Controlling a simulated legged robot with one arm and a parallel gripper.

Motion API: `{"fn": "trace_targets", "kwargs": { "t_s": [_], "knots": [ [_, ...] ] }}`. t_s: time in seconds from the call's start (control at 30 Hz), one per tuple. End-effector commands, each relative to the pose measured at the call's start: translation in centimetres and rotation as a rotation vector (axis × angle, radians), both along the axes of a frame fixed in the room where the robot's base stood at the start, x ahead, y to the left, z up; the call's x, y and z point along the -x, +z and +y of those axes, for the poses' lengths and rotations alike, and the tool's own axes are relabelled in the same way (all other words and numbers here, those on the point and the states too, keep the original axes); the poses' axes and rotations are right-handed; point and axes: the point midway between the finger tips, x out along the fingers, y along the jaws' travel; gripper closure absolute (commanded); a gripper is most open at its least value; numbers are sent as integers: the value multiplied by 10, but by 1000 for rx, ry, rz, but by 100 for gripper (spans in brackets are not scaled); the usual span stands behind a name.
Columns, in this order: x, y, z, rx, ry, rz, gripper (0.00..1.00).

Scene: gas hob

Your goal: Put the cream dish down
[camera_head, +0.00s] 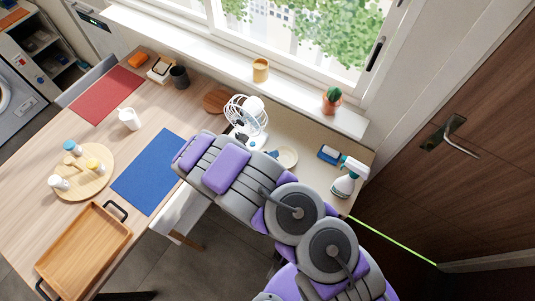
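A round cream dish (288,157) shows at the light side table below the window, just beyond my arm. Its near side is hidden by my arm, and I cannot tell whether it rests on the table or is held above it. A small blue piece shows at its left edge. My purple and grey arm reaches from the bottom right up to the left across the picture. My gripper cannot be made out; the arm links may cover it.
The side table (312,135) also holds a white fan (246,115), a blue sponge holder (328,154) and a spray bottle (348,177). Left, the wooden table carries a blue mat (155,172), a round board with jars, and a wooden tray (85,251). A door stands right.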

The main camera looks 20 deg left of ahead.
Motion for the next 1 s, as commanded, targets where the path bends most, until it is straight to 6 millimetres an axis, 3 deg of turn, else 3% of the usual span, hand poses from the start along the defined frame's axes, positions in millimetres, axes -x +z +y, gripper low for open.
{"fn": "trace_targets", "kwargs": {
  "t_s": [0.3,0.5,0.73,1.0],
  "knots": [
    [52,36,27,-4,6,0,82],
    [75,50,36,-2,3,-1,82],
    [84,55,39,0,2,0,82],
    [78,61,35,-15,-25,-8,82]
  ]
}}
